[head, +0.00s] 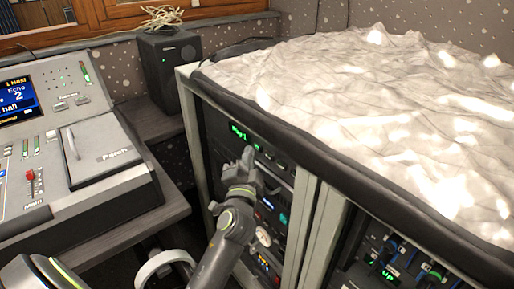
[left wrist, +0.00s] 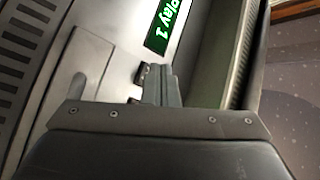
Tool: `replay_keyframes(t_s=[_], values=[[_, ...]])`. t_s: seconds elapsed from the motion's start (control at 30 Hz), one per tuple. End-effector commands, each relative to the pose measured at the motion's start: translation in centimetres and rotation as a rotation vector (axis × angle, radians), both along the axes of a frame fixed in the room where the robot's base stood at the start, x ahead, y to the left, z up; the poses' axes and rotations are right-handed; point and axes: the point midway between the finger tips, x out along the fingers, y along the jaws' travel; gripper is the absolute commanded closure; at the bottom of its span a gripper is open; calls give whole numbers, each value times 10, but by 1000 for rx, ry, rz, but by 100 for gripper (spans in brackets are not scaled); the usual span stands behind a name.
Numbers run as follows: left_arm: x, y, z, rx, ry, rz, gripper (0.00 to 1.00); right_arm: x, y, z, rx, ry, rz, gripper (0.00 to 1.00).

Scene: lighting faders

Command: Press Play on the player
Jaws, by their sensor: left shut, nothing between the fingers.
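The player (head: 262,147) is the top unit in the rack, with a green lit display (head: 238,132) that reads "Play 1". The same display shows in the left wrist view (left wrist: 169,24), where its text runs sideways. My left gripper (head: 248,156) is shut and empty, with its fingertips at the player's front just below the display. In the left wrist view the shut fingers (left wrist: 158,78) are beside a small dark button (left wrist: 141,74). I cannot tell whether the tip touches or presses it. My right gripper is not in view.
More rack units (head: 268,215) lie below the player. A rumpled white cloth (head: 390,100) covers the rack top, which has a dark padded edge (head: 350,175). A mixing desk (head: 100,200) stands left, with a black speaker (head: 172,68) behind. A second rack bay (head: 395,265) is at lower right.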

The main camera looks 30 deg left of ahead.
Motion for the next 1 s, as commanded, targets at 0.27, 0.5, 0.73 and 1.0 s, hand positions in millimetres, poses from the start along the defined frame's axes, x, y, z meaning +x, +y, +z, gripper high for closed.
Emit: replay_keyframes(t_s=[0.27,0.5,0.73,1.0], values=[[-5,2,0,0,0,0,100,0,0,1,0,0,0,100],[-11,5,0,1,1,1,100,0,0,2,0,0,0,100],[-32,13,0,2,2,1,100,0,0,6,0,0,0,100],[-50,21,0,0,0,0,100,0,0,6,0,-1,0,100]])
